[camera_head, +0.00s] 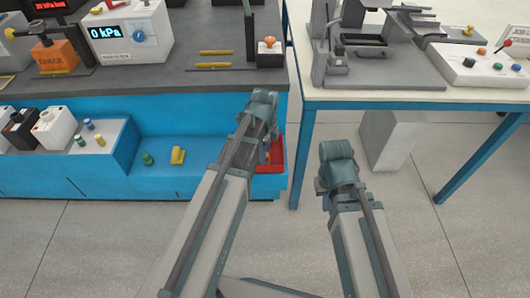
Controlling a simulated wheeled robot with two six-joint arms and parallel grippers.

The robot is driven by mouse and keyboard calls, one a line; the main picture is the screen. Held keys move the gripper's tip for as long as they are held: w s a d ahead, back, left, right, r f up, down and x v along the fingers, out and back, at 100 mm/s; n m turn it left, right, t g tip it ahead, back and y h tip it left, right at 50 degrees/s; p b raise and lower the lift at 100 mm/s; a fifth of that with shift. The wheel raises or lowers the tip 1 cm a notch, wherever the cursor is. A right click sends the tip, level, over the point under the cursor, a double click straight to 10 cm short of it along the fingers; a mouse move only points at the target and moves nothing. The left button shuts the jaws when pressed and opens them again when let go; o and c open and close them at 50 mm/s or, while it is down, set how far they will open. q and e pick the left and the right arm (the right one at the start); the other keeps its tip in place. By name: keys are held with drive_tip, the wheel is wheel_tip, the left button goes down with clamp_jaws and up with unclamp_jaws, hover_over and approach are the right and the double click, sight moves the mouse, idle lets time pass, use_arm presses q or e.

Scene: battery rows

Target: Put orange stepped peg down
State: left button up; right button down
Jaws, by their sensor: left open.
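A small orange piece with a round top (270,43) stands on a block at the right end of the dark bench top; I cannot tell whether it is the orange stepped peg. My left gripper (267,148) points down over the red tray (277,158) at the right end of the blue lower shelf. It is open, and its fingers are largely hidden by my own arm. Something small and orange shows beside it, too covered to identify. My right gripper (322,188) hangs over the floor, its fingers mostly hidden by its wrist.
The blue shelf (200,183) holds a green peg (147,158) and a yellow piece (177,155). A gauge box (130,35) and an orange CHECK block (56,56) stand on the bench. A white table (475,95) with a grey fixture is at right. Floor lies between.

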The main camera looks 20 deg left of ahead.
use_arm(q)
wheel_tip(320, 180, up, 10)
drive_tip(key=p, duration=1)
drive_tip(key=s+d+n+y, duration=0.1)
drive_tip(key=s+d+n, duration=0.9)
drive_tip(key=s+n, duration=0.4)
drive_tip(key=shift+s+d+r+b, duration=0.15)
drive_tip(key=shift+d+r+b, duration=0.05)
drive_tip(key=shift+d+b, duration=0.15)
wheel_tip(320, 180, up, 12)
drive_tip(key=p, duration=1.1)
drive_tip(key=shift+f+p, duration=0.15)
drive_tip(key=shift+p, duration=0.25)
